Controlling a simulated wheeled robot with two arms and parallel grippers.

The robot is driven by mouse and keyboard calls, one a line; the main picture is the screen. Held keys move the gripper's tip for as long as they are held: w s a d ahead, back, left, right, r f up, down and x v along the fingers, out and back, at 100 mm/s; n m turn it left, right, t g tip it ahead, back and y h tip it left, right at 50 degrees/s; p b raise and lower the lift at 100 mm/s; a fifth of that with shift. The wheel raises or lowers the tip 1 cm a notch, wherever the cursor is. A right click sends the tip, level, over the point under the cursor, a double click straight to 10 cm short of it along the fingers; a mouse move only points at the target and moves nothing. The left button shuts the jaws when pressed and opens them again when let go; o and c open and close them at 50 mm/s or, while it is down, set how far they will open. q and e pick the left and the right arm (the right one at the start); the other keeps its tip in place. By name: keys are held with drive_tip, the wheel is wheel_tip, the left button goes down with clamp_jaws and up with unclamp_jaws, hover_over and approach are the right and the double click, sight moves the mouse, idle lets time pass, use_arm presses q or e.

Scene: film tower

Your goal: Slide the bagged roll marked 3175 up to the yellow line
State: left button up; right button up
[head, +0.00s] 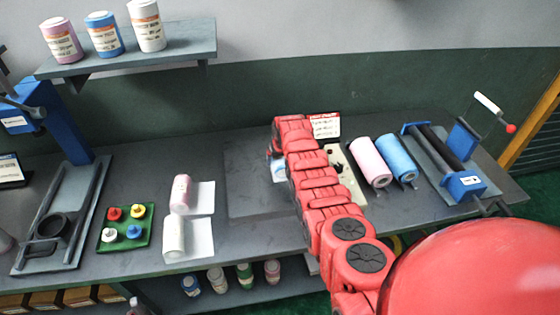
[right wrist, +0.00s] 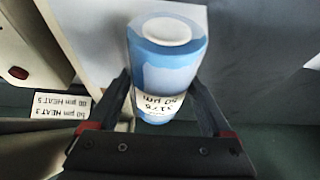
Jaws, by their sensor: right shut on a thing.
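The bagged roll (right wrist: 168,75) is blue and white, with a white end cap and a label reading 3175 upside down in the right wrist view. My right gripper (right wrist: 162,82) is shut on it, one finger on each side. In the head view, a small blue-and-white patch, which looks like the roll (head: 278,171), shows just left of my red right arm. The arm hides the rest of it and the gripper there. I cannot make out the yellow line in either view. My left gripper is not in view.
The grey bench (head: 250,238) has a flat grey plate (head: 246,190) left of my arm. White (head: 174,236) and pink (head: 181,192) rolls lie on sheets to the left. Pink (head: 370,162) and blue (head: 398,157) rolls and a roller press (head: 467,185) stand to the right.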

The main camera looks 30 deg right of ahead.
drive_tip(key=o, duration=1.5)
drive_tip(key=shift+r, duration=0.1)
drive_tip(key=shift+r+b, duration=0.35)
drive_tip(key=shift+r, duration=0.1)
drive_tip(key=shift+s+a+r, duration=0.15)
drive_tip(key=shift+s+r, duration=0.25)
drive_tip(key=shift+r, duration=0.2)
drive_tip(key=b+v, duration=0.3)
drive_tip(key=v, duration=0.5)
drive_tip(key=shift+r+b, duration=0.1)
drive_tip(key=shift+b, duration=0.2)
drive_tip(key=p+v, duration=0.6)
drive_tip(key=p, duration=0.1)
drive_tip(key=shift+s+r, duration=0.3)
